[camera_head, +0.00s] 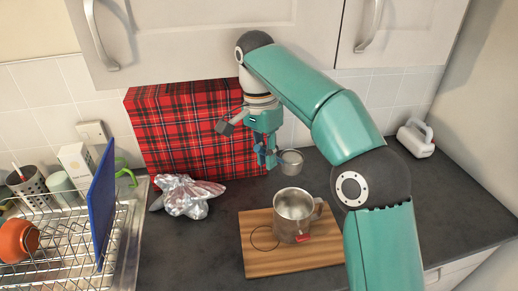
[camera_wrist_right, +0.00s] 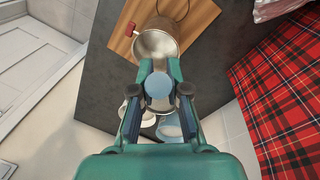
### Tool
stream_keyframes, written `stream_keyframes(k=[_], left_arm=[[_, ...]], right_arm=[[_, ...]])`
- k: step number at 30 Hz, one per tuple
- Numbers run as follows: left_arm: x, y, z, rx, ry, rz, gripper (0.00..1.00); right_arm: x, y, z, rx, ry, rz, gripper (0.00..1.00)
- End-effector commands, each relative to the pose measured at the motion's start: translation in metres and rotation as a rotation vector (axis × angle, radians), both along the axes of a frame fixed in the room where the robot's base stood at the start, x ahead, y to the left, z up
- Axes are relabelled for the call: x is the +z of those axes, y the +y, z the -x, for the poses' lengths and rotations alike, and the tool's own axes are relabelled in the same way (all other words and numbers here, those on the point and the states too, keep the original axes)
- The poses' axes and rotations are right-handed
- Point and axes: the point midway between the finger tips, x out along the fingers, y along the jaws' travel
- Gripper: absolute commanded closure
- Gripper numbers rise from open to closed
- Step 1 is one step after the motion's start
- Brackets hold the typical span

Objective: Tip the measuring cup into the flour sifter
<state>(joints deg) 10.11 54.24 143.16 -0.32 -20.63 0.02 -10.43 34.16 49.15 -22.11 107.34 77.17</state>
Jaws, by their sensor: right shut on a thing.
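The measuring cup (camera_head: 291,162) is a small grey metal cup, held above the counter in front of the tartan panel. My right gripper (camera_head: 268,158) is shut on it at its left side, and the grip itself is hard to make out. The flour sifter (camera_head: 291,212) is a larger metal vessel with a side handle and a red part low down. It stands upright on the wooden board, nearer the camera than the cup and apart from it. The sifter (camera_wrist_right: 157,45) also shows beyond my fingertips (camera_wrist_right: 158,68) in the right wrist view. My left gripper is out of view.
The wooden board (camera_head: 260,262) bears a dark ring outline left of the sifter. Crumpled foil (camera_head: 187,196) lies left of the board. A red tartan panel (camera_head: 185,130) stands behind. A dish rack (camera_head: 70,245) with a blue board is at left.

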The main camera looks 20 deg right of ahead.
Motion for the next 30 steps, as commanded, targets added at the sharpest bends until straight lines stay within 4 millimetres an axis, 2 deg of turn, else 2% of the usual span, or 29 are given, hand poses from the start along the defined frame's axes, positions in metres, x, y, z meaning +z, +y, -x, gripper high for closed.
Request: stream_keyframes(k=[14, 25, 27, 30], left_arm=[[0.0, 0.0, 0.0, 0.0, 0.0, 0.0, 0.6], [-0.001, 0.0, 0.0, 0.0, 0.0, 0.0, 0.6], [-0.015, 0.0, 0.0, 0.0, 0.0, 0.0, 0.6], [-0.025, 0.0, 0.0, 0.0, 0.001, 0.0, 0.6]], right_arm=[[-0.04, 0.003, -0.002, 0.009, 0.004, 0.001, 1.0], [-0.023, -0.001, 0.015, 0.007, -0.309, -0.068, 1.0], [-0.027, 0.0, 0.015, 0.008, -0.342, -0.074, 1.0], [-0.025, -0.001, 0.018, 0.008, -0.392, -0.086, 1.0]])
